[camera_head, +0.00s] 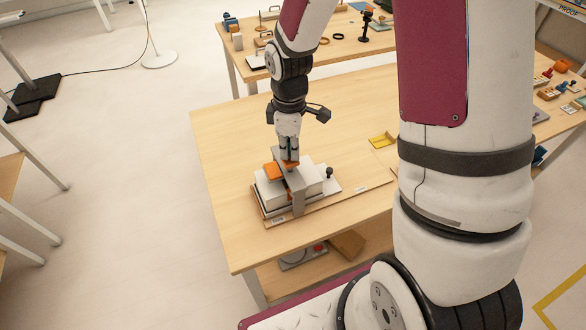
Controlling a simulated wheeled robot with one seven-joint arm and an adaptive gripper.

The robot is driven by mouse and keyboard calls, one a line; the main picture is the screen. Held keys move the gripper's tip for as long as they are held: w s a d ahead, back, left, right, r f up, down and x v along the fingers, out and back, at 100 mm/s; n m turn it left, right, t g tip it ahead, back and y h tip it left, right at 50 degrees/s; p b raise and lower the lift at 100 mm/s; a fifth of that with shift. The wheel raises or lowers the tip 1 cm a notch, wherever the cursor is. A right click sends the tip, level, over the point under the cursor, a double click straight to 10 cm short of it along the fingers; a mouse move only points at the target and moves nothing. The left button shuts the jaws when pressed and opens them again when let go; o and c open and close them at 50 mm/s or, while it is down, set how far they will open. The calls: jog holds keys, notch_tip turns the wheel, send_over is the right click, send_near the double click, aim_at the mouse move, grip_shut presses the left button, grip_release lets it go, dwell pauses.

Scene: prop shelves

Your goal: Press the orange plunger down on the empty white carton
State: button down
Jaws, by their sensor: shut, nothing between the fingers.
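The white carton (313,184) lies flat in a low holder on the light wooden table. A grey bracket (298,196) arches over its middle. My gripper (289,158) is shut and points straight down at the plunger. Its fingertips look to be at or just above the orange part; I cannot tell whether they touch. The inside of the carton cannot be seen.
A dark knob (329,172) stands at the holder's right. A yellow tray (382,140) lies farther right on the table. The tabletop left of and behind the holder is clear. My upper arm hides much of the right side. Another table (345,50) with small items stands behind.

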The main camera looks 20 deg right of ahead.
aim_at(290, 159)
jog(key=shift+r+p, duration=0.9)
jog(key=shift+r, duration=1.25)
jog(key=s+r+m+t, duration=0.5)
jog(key=s+r+m, duration=0.7)
jog(key=s+r, duration=0.7)
notch_tip(290, 159, up, 5)
jog(key=shift+s+f+t+b, duration=0.15)
jog(key=shift+s+t+b, duration=0.15)
jog(key=shift+s+b, duration=0.05)
